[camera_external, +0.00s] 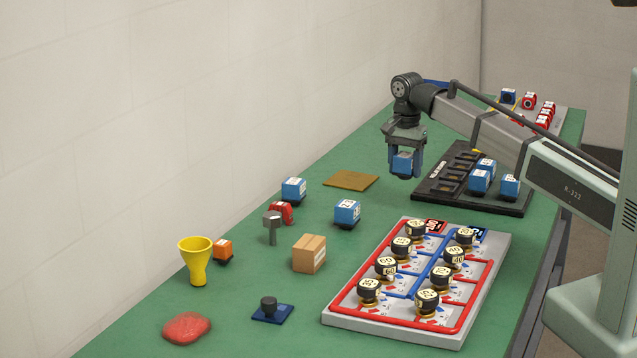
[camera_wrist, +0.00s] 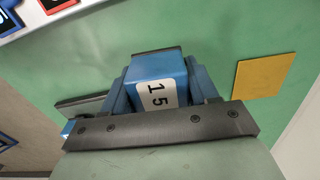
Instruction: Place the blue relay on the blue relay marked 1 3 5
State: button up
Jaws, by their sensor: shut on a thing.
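My gripper (camera_external: 405,172) is shut on a blue relay (camera_external: 403,162) and holds it in the air left of the black tray (camera_external: 425,193). In the wrist view the held relay (camera_wrist: 150,70) sits between the blue fingers, its white label reading 1 and 5. Two blue relays (camera_external: 480,181) stand close together in the tray, and another blue relay (camera_external: 510,187) stands at its right. Two more blue relays, one at the left (camera_external: 293,190) and one nearer the middle (camera_external: 347,213), stand on the green table. I cannot read which relay is marked 1 3 5.
A brown square plate (camera_external: 351,180) lies flat left of the gripper. A grey panel (camera_external: 430,335) with black knobs stands in front. A cardboard box (camera_external: 309,254), yellow funnel (camera_external: 195,259), orange relay (camera_external: 223,250) and red lump (camera_external: 186,329) are at left. Red relays (camera_external: 544,118) stand behind.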

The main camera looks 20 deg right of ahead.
jog(key=a+r, duration=0.1)
jog(key=a, duration=0.4)
send_near(294, 181)
jog(key=shift+n, duration=0.4)
jog(key=shift+f, duration=3.05)
jog(key=shift+f, duration=0.1)
jog(key=o, duration=1.1)
jog(key=shift+o, duration=0.2)
notch_tip(294, 181, up, 12)
